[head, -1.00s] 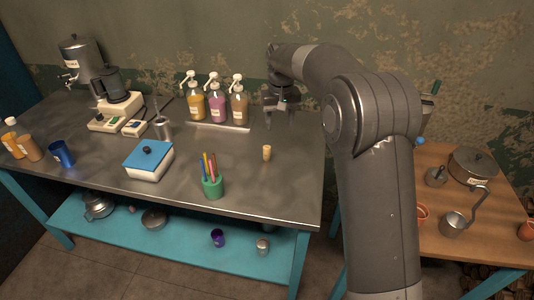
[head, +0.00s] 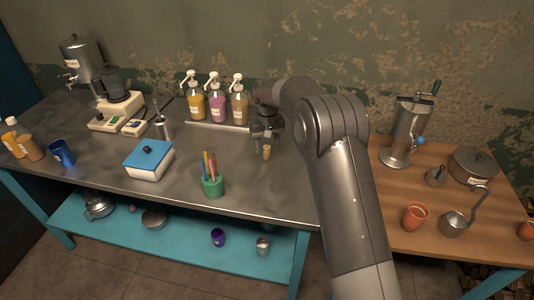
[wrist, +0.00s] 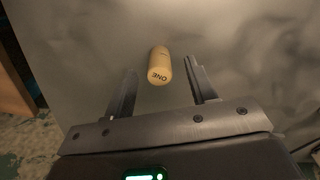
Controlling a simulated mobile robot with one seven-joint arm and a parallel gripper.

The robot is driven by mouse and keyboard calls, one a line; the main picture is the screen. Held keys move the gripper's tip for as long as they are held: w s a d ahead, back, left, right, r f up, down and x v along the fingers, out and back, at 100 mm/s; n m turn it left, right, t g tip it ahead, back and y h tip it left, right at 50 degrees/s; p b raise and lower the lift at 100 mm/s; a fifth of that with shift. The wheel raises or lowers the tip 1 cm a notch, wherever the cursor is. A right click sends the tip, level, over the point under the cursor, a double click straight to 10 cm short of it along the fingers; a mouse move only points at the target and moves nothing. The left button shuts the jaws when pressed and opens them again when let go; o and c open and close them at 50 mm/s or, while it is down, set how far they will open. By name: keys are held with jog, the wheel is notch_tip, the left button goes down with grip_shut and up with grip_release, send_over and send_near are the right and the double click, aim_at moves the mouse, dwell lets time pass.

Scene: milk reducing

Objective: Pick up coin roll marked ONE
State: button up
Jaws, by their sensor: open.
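The coin roll marked ONE (wrist: 159,66) is a small tan cylinder on the steel table. In the wrist view it stands beyond and between my gripper's open fingers, with the letters ONE showing upside down on its side. My gripper (wrist: 160,90) is open and empty, and neither finger touches the roll. In the head view the coin roll (head: 267,153) shows just below my gripper (head: 266,139), which is above the table's right part.
Three pump bottles (head: 215,102) stand in a row behind, left of my gripper. A green cup of pencils (head: 213,186) and a blue-lidded box (head: 149,160) stand to the left. A wooden table (head: 450,205) with a grinder (head: 404,135) is at right. The steel around the roll is clear.

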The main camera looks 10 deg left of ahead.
aim_at(267, 147)
notch_tip(267, 147, down, 4)
jog(key=shift+w+r, duration=0.1)
jog(key=shift+r, duration=0.05)
jog(key=shift+c, duration=0.4)
jog(key=c, duration=1)
jog(key=shift+c, duration=0.2)
jog(key=shift+r, duration=0.1)
